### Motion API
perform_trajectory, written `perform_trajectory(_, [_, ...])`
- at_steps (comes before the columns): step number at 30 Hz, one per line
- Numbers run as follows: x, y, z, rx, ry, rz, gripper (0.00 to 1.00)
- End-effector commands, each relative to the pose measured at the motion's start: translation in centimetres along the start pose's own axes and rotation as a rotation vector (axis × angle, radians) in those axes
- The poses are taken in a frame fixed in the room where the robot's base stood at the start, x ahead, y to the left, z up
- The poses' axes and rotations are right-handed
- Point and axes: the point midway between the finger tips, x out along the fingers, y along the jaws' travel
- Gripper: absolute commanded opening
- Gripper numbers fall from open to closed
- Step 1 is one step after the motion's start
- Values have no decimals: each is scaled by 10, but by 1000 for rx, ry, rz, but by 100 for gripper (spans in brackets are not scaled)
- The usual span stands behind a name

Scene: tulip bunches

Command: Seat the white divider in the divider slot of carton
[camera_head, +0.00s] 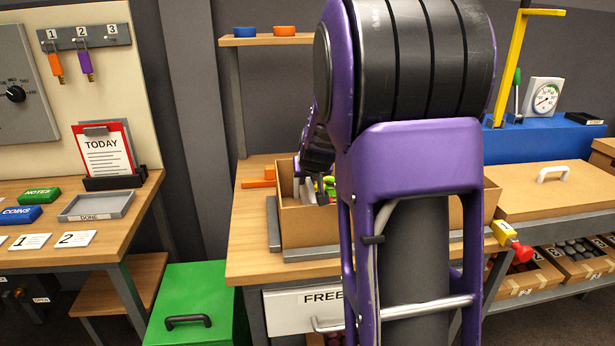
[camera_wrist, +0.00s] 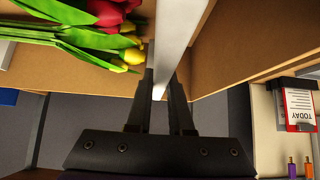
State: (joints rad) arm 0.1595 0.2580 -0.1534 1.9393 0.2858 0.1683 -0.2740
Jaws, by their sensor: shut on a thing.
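The white divider (camera_wrist: 180,38) shows edge-on as a pale strip in the wrist view. My gripper (camera_wrist: 161,84) is shut on its near end, one finger on each side. The brown cardboard carton (camera_head: 308,226) stands on the wooden bench in the head view; its walls also show in the wrist view (camera_wrist: 238,38). The divider is at the carton, with red and yellow tulips (camera_wrist: 112,18) to its left and bare cardboard to its right. The slot is hidden, and I cannot tell whether the divider is in it. My arm covers much of the carton in the head view.
The wooden bench (camera_head: 249,245) has free room left of the carton, with orange pieces (camera_head: 258,179) at the back. A lidded box (camera_head: 550,190) stands to the right. A green bin (camera_head: 195,295) is on the floor at left. A shelf (camera_head: 268,40) hangs behind.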

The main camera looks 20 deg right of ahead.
Motion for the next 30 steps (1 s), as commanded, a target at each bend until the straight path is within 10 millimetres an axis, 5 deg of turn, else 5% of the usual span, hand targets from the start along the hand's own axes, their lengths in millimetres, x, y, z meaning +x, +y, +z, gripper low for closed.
perform_trajectory(18, [11, 0, 11, 0, 0, 1, 0])
perform_trajectory(19, [11, 0, 10, 0, 1, 0, 25])
perform_trajectory(24, [10, 0, 10, 0, 1, 0, 54])
perform_trajectory(30, [10, 0, 10, 0, 1, 0, 54])
